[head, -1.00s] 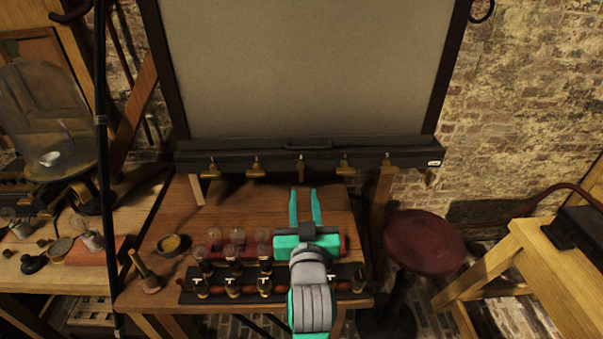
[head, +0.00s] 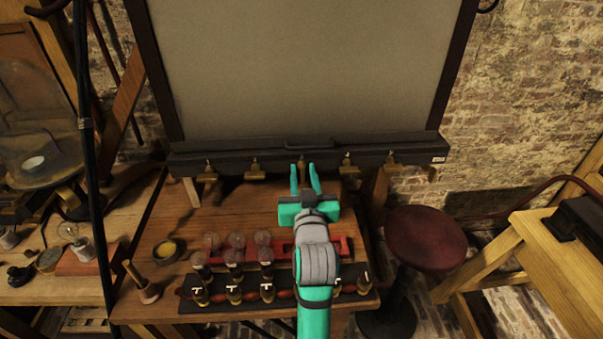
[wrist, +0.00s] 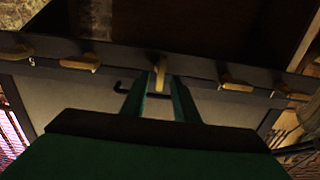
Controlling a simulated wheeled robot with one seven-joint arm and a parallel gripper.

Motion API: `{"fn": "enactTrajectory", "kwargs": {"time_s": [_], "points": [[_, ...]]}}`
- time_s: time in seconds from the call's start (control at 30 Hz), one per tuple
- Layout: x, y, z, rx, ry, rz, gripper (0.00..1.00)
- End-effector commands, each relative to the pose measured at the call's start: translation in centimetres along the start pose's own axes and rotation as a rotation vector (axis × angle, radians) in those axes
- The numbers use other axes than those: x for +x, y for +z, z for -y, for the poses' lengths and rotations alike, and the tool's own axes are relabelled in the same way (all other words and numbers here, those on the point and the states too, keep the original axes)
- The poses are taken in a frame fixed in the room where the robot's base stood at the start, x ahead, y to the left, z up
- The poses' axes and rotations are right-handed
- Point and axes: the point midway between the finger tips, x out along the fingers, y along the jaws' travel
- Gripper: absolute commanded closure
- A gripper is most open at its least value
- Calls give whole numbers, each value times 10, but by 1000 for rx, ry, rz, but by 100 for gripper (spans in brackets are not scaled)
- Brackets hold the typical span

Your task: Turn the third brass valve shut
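Several brass valves hang in a row from the black rail under the big pale panel. The third brass valve (head: 302,164) is the middle one from either end. In the wrist view the third valve (wrist: 160,70) shows its handle pointing down the picture, while its neighbours' handles lie more sideways. My gripper (head: 304,174) is open, its two teal fingers pointing at the third valve. In the wrist view the fingertips (wrist: 159,84) stand to either side of the handle's lower end. I cannot tell whether they touch it.
The neighbouring valves, second (head: 254,169) and fourth (head: 348,166), are close on both sides. Below my arm, a wooden table (head: 200,228) bears glass bulbs (head: 237,241) and a dark switch strip (head: 215,306). A red stool (head: 425,238) stands at right.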

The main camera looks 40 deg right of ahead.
Motion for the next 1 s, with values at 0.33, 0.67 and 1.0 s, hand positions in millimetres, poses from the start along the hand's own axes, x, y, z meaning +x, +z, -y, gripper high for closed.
{"fn": "enactTrajectory", "kwargs": {"time_s": [0.33,0.67,1.0], "points": [[0,0,0,0,1,0,100],[0,-1,1,63,-3,-1,100],[-1,0,-1,316,-3,0,100]]}}
